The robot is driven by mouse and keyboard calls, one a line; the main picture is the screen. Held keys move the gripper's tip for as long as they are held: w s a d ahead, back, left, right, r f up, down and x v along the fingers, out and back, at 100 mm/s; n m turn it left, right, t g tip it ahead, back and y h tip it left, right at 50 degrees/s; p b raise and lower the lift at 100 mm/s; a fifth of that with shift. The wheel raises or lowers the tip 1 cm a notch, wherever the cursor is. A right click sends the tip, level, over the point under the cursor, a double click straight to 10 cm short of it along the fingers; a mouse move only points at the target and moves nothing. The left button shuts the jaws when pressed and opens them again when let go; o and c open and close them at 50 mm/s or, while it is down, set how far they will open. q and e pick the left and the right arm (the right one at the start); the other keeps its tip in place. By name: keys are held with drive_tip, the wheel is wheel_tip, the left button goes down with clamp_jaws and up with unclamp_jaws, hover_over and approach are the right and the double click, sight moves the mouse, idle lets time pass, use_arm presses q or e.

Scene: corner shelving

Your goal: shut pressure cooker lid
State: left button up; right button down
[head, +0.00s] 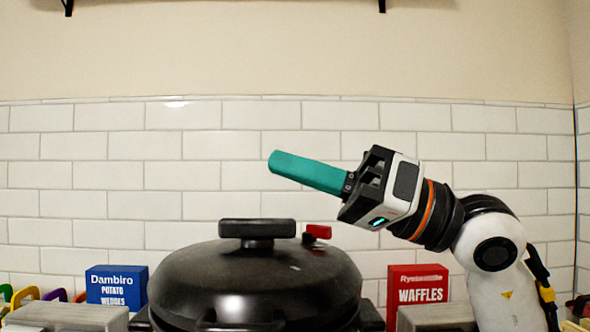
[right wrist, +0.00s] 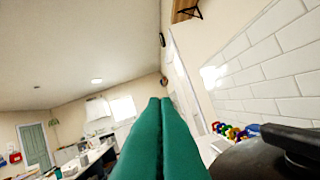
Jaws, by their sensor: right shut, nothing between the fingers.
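The black pressure cooker (head: 250,285) stands at the bottom middle of the head view, with its domed lid on top. The lid has a black bar handle (head: 257,229) and a small red valve (head: 319,231). The lid looks seated on the pot, but the rim is cut off by the frame, so I cannot tell how it is locked. My right gripper (head: 272,160) has green fingers, shut and empty, pointing left in the air above the lid, apart from it. In the right wrist view the fingers (right wrist: 161,105) lie together, with the lid handle (right wrist: 295,140) at lower right. My left gripper is not in view.
A blue potato wedges box (head: 116,285) stands left of the cooker and a red waffles box (head: 418,284) right of it. Grey blocks (head: 65,317) sit in front of the boxes. A white tiled wall (head: 100,160) is behind. The air above the lid's left is free.

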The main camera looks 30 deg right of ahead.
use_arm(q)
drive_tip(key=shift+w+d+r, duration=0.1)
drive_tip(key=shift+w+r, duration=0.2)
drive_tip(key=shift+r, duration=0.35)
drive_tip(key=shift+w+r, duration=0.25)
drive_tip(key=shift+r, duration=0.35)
use_arm(e)
drive_tip(key=shift+s+a+f, duration=0.15)
drive_tip(key=shift+s+f, duration=0.05)
drive_tip(key=shift+f, duration=0.25)
